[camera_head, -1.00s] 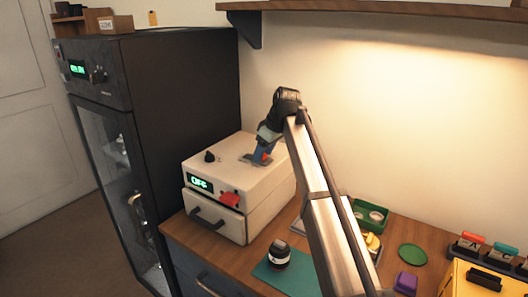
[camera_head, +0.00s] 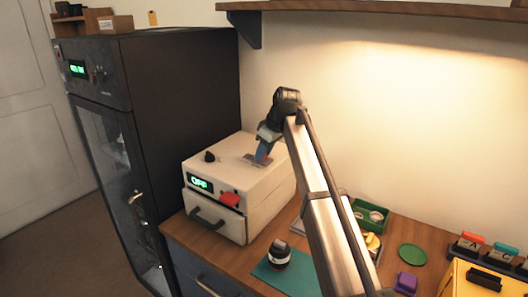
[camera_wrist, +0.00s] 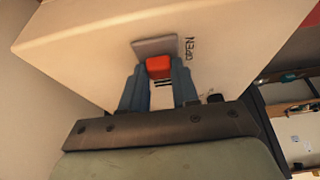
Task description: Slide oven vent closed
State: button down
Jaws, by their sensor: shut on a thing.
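The oven (camera_head: 225,175) is a cream box with a black knob on top and a green "OFF" display on its front. Its vent is on the top face, a grey plate with a red tab (camera_wrist: 159,67) and dark slots below the tab in the wrist view. The word "OPEN" is printed beside the plate. My gripper (camera_head: 262,156) reaches down onto the oven top. In the wrist view its two blue fingers (camera_wrist: 159,84) are shut on the red tab, one on each side. The tab is mostly hidden in the head view.
A tall black cabinet (camera_head: 170,110) stands left of the oven. A jar (camera_head: 279,254) stands on a green mat (camera_head: 265,277) in front. A green tray (camera_head: 372,214), green disc (camera_head: 412,254) and purple block (camera_head: 406,282) lie to the right. A shelf (camera_head: 400,10) hangs above.

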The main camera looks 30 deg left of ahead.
jog(key=a, duration=0.5)
jog(key=shift+a, duration=0.4)
jog(key=c, duration=0.8)
grip_release()
jog(key=shift+c, duration=0.2)
jog(key=shift+r, duration=0.1)
jog(key=v, duration=1.3)
jog(key=shift+d+r, duration=0.2)
jog(key=shift+r, duration=0.05)
